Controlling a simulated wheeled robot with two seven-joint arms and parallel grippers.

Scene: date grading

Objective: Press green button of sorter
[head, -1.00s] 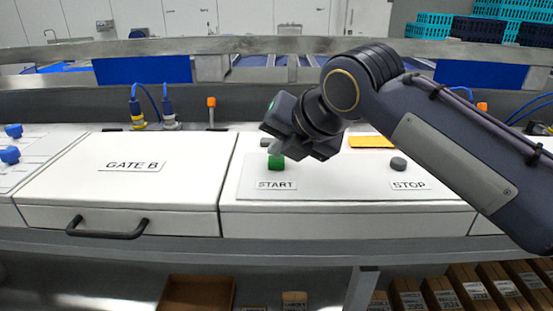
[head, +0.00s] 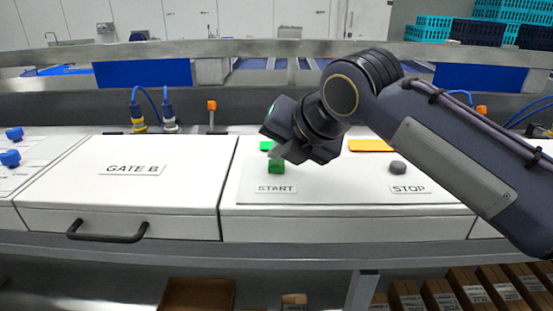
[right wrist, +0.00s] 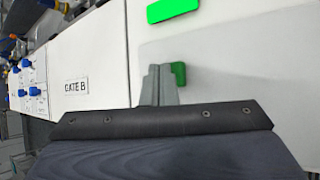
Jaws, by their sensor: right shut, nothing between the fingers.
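The green button (head: 276,168) stands on the white sorter panel (head: 330,186), just above the START label (head: 276,188). My right gripper (head: 278,153) is shut and empty, its fingertips at the top of the button in the head view. In the right wrist view the shut fingers (right wrist: 160,84) are right beside the green button (right wrist: 179,72) and overlap its edge. They look in contact, but how far the button is pressed I cannot tell. A flat green indicator (head: 266,146) shows bright behind the button, and also in the wrist view (right wrist: 172,10). My left gripper is out of view.
A grey button (head: 398,167) sits above the STOP label (head: 408,189) to the right. A yellow plate (head: 371,145) lies behind my arm. The GATE B cover (head: 90,190) with a dark handle (head: 107,236) is to the left. A metal rail (head: 230,47) runs behind.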

